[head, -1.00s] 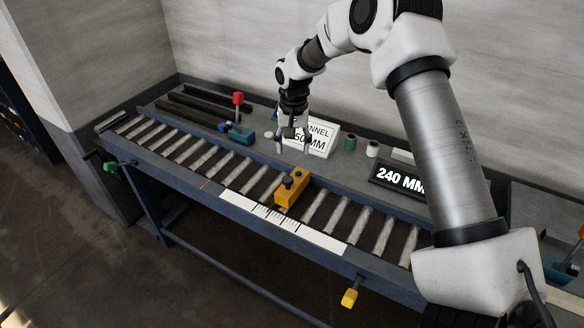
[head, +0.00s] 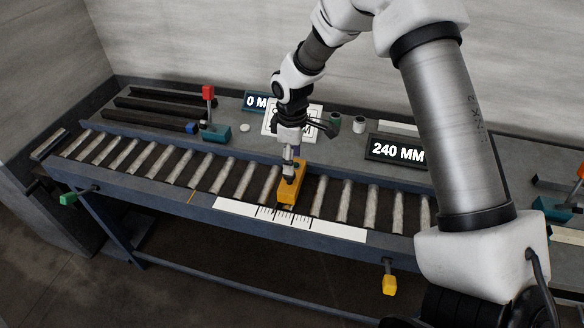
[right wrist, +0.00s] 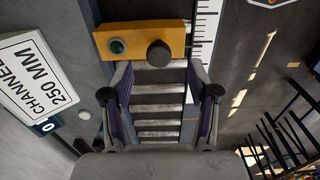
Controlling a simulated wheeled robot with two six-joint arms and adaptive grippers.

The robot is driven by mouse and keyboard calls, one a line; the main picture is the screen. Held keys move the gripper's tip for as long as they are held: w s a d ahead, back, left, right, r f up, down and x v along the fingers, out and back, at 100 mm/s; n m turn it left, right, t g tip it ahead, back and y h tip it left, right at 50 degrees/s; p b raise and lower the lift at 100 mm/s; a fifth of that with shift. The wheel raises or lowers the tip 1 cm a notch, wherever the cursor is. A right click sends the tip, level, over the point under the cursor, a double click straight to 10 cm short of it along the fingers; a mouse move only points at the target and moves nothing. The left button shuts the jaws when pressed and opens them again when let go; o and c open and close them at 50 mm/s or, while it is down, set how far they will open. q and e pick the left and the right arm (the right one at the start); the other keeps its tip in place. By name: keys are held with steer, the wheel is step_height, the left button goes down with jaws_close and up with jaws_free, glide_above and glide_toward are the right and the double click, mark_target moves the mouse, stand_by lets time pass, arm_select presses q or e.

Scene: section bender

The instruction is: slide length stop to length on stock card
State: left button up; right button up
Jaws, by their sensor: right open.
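The length stop is a yellow block (head: 289,190) across the roller track, above the white ruled scale (head: 240,206). In the right wrist view the stop (right wrist: 130,37) shows a dark round knob (right wrist: 159,53) and a green button (right wrist: 117,46). My right gripper (head: 290,163) is open over the stop in the head view. In the wrist view its fingers (right wrist: 160,82) are spread, with the knob just beyond the tips; contact cannot be told. The white stock card (right wrist: 38,78) reads CHANNEL 250 MM; my arm partly hides it in the head view. My left gripper is not in view.
A dark sign (head: 397,151) reading 240 MM stands on the bench right of the card. A green cylinder and a pale cylinder (head: 359,125) stand between them. A red-topped clamp (head: 209,110) and dark bars lie left. A yellow handle (head: 389,284) hangs at the front.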

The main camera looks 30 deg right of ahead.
steer(key=f, duration=0.3)
steer(key=w+f, duration=0.1)
steer(key=f, duration=0.1)
steer(key=shift+a+p, duration=0.25)
steer(key=shift+p, duration=0.1)
steer(key=shift+s+d+r, duration=0.1)
steer(key=shift+s+r, duration=0.1)
steer(key=c, duration=0.5)
jaws_close()
steer(key=shift+s+r+p, duration=0.1)
steer(key=shift+s+p, duration=0.05)
steer(key=shift+p, duration=0.2)
steer(key=shift+d, duration=0.15)
steer(key=shift+s+d, duration=0.1)
steer(key=shift+o, duration=1)
jaws_free()
steer(key=o, duration=0.3)
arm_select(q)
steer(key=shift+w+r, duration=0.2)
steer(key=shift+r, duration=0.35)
arm_select(e)
steer(key=shift+f, duration=0.2)
